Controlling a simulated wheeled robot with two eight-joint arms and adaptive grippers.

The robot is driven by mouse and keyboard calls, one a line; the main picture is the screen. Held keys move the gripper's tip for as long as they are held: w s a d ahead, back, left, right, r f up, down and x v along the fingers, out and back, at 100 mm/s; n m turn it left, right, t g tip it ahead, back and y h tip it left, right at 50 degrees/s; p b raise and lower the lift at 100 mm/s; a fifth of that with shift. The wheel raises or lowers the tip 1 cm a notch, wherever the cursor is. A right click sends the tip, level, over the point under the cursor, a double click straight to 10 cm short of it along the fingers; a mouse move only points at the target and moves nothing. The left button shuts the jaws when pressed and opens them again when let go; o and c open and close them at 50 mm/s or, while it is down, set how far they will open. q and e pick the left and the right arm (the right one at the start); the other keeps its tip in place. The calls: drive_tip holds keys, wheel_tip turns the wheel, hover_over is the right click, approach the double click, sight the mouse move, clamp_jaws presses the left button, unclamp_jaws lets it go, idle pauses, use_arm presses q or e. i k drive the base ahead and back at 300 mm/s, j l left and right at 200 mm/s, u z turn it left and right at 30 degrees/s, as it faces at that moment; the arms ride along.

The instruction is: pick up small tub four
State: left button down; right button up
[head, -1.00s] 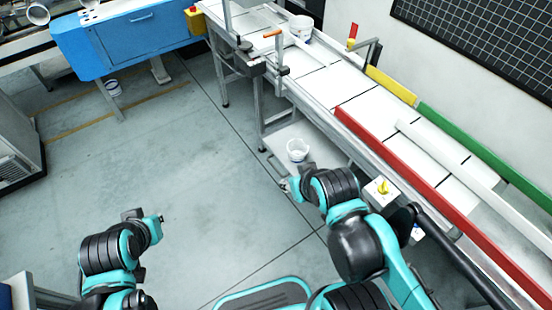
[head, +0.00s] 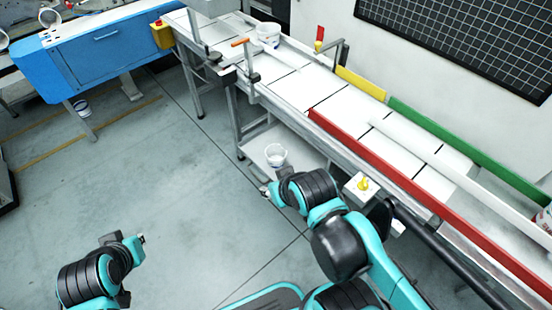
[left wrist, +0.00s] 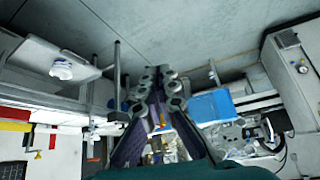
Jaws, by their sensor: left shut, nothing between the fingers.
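Several white tubs are in view, and I cannot read which one is number four. One tub (head: 275,155) stands on the low shelf under the conveyor, and a white tub on a shelf also shows in the left wrist view (left wrist: 62,69). Another tub (head: 268,36) stands on the conveyor, one (head: 82,108) is low under the blue machine, and one (head: 544,218) is cut off at the right edge. My left gripper (head: 138,241) is over open floor, far from every tub; its fingers (left wrist: 157,75) are shut and empty. My right gripper (head: 266,191) is near the low shelf, its fingers unclear.
The conveyor (head: 345,105) runs diagonally, with a red rail (head: 400,170) at its near side and a green rail (head: 460,150) at its far side. A yellow button on a white box (head: 362,184) is beside my right arm. The grey floor (head: 170,190) is clear.

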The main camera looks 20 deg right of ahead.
sight(275, 155)
drive_tip(key=z, duration=0.4)
drive_tip(key=i+l+z, duration=0.1)
drive_tip(key=z, duration=0.7)
drive_tip(key=i+l+z, duration=0.1)
drive_tip(key=z, duration=0.3)
drive_tip(key=i+z, duration=0.1)
drive_tip(key=i, duration=0.1)
